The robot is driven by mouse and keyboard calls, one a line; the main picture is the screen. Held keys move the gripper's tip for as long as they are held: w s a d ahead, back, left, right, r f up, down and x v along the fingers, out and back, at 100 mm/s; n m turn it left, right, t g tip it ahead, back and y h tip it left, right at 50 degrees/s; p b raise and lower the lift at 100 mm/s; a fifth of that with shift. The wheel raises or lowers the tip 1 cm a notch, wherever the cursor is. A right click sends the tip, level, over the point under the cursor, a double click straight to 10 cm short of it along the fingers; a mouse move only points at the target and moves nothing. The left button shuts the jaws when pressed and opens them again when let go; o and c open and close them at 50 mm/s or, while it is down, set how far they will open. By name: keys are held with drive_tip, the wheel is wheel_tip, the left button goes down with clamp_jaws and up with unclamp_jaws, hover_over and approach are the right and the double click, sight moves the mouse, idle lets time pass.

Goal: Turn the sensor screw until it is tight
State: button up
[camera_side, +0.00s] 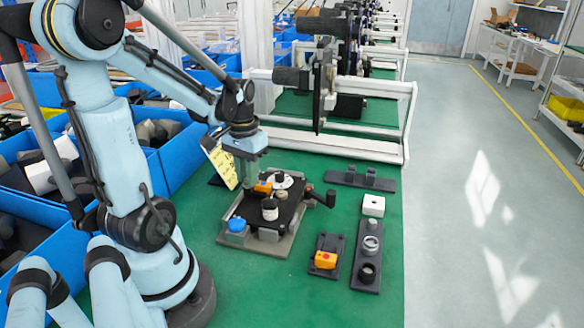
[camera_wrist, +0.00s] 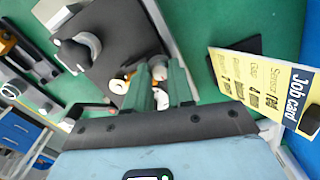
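My gripper (camera_side: 250,186) points down at the left back of the dark fixture plate (camera_side: 290,206), by an orange sensor (camera_side: 263,187). In the wrist view, my two green fingers (camera_wrist: 159,72) stand apart, with a pale rounded part between their tips. I cannot tell whether they touch it or whether it is the screw. Orange parts (camera_wrist: 127,77) show just left of the fingertips, partly hidden. The sensor screw itself is not clearly visible.
A white disc with a black knob (camera_side: 283,180) and a black-and-white cylinder (camera_side: 270,209) stand close by on the fixture. Another orange part (camera_side: 325,260) lies right. A job card (camera_wrist: 262,90) hangs beside my gripper.

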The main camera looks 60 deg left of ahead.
drive_tip(key=shift+o, duration=1.4)
drive_tip(key=shift+r, duration=2.5)
drive_tip(key=w+d+r+m+t, duration=0.1)
drive_tip(key=w+d+m+t, duration=0.1)
drive_tip(key=d, duration=0.7)
drive_tip(key=w+d+m+t, duration=0.3)
drive_tip(key=w+d+t, duration=0.1)
drive_tip(key=d, duration=0.5)
drive_tip(key=shift+d+r+m+t, duration=0.3)
drive_tip(key=shift+d+r+t, duration=0.1)
drive_tip(key=shift+t, duration=0.2)
